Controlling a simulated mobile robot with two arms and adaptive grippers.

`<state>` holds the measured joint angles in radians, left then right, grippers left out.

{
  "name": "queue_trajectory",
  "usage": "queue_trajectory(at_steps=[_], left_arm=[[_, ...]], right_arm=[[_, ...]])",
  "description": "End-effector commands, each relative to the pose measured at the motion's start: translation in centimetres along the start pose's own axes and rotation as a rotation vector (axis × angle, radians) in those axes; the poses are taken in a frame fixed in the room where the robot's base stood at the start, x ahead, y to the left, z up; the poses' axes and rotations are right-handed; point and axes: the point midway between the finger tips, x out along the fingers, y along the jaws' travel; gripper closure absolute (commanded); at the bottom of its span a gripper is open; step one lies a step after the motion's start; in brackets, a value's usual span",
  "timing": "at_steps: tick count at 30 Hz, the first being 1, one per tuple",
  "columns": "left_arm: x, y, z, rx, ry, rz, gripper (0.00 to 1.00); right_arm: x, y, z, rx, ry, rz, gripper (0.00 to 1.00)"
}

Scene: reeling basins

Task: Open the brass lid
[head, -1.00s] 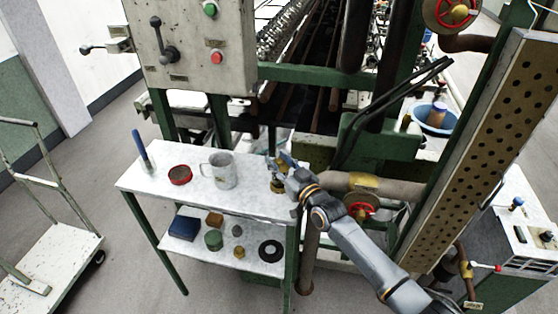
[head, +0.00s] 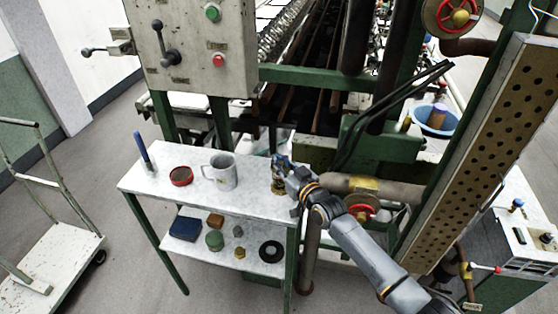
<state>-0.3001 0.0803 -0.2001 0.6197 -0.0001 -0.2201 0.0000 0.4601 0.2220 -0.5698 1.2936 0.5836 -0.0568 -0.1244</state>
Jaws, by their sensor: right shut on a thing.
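A small brass container (head: 280,187) stands upright near the right end of the upper shelf of the white table (head: 140,180). My right gripper (head: 281,163) comes in from the lower right and is directly over the container's top. It is shut on the brass lid, which is mostly hidden by the fingers. I cannot tell whether there is a gap between lid and container. My left gripper is not in view.
A pipe with a red valve wheel (head: 362,208) is at the right.

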Motion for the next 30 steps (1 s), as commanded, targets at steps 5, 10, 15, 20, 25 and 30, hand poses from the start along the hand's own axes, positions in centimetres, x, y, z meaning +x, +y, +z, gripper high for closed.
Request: queue_trajectory(at_steps=[5,10,15,20,25,30], left_arm=[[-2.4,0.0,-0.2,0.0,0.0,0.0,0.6],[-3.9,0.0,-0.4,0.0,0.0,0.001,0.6],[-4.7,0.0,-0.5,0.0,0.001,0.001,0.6],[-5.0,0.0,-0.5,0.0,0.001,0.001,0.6],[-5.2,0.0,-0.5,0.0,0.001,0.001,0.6],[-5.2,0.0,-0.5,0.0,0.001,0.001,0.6]], right_arm=[[0.1,0.2,-0.9,0.077,-0.085,0.0,1.0],[0.4,0.5,-1.3,0.169,-0.178,0.001,1.0],[0.7,0.9,-1.5,0.255,-0.265,0.002,1.0],[1.0,1.2,-1.7,0.322,-0.331,0.002,1.0],[1.2,1.4,-1.7,0.37,-0.379,0.002,1.0],[1.3,1.5,-1.7,0.392,-0.403,0.002,1.0]])
